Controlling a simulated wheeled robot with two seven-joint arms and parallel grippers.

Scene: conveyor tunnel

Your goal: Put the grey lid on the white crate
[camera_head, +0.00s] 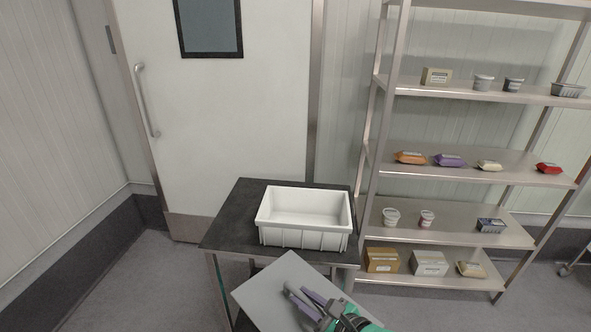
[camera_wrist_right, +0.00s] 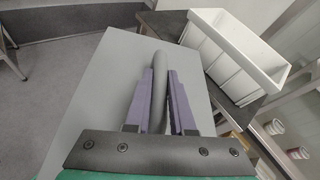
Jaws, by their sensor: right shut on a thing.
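The white crate (camera_head: 304,239) stands open and upright on a dark table (camera_head: 226,226); it looks empty. It also shows at the upper right of the right wrist view (camera_wrist_right: 238,58). The grey lid (camera_head: 264,285) is a flat plate in front of the table, nearer to me than the crate and apart from it. My right gripper (camera_head: 302,297) is shut on the lid's handle (camera_wrist_right: 160,75), seen between the purple fingers in the right wrist view. The lid's near right part is hidden under my gripper and arm. My left gripper is not in view.
A metal shelf rack (camera_head: 450,230) with several small packages and tubs stands close on the table's right. A closed white door (camera_head: 225,130) is behind the table. The table top left of the crate is bare. Open floor (camera_head: 130,280) lies to the left.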

